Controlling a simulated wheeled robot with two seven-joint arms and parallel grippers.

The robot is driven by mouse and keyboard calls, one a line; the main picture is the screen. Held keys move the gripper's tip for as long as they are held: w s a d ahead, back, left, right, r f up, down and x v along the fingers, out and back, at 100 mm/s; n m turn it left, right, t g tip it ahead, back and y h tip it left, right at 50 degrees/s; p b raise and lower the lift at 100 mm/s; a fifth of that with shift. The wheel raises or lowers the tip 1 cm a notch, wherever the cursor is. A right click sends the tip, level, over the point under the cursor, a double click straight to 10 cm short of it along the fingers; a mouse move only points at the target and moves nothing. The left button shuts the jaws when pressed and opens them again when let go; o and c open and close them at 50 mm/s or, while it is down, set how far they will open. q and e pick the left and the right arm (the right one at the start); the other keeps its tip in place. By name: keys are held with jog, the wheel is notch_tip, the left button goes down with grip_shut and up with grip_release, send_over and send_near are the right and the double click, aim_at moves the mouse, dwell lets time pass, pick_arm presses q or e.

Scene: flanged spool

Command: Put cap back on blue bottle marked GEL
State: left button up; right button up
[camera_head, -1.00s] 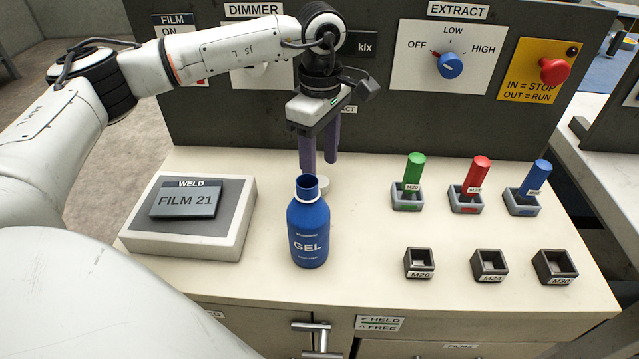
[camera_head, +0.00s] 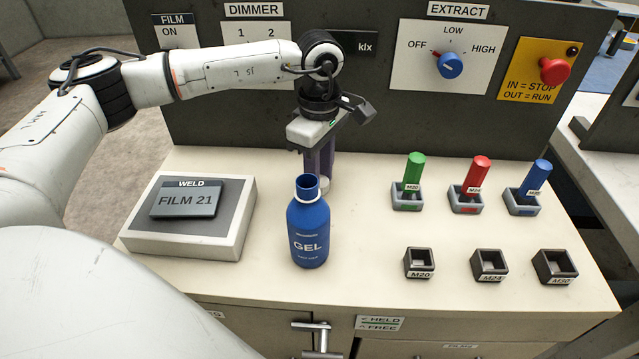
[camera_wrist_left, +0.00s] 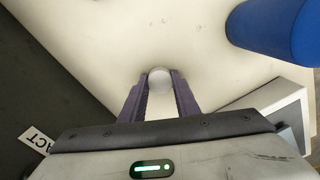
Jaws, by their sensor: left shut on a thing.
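The blue bottle marked GEL (camera_head: 309,235) stands upright and uncapped on the bench, its open neck facing up. It also shows at the upper right of the left wrist view (camera_wrist_left: 275,28). The white cap (camera_wrist_left: 159,77) is between the fingertips of my left gripper (camera_wrist_left: 159,88), which is shut on it. In the head view the cap (camera_head: 323,185) shows partly, low behind the bottle's neck, and my left gripper (camera_head: 321,172) points down there. I cannot tell whether the cap touches the bench. My right gripper is not in view.
Green (camera_head: 413,172), red (camera_head: 476,175) and blue (camera_head: 536,178) pegs stand in holders to the right, with dark empty sockets in front. A dark panel (camera_head: 380,130) rises behind. The bench between bottle and sockets is clear.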

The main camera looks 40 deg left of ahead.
pick_arm(q)
jog(key=shift+r, duration=0.1)
notch_tip(320, 180, up, 10)
dwell(0.5)
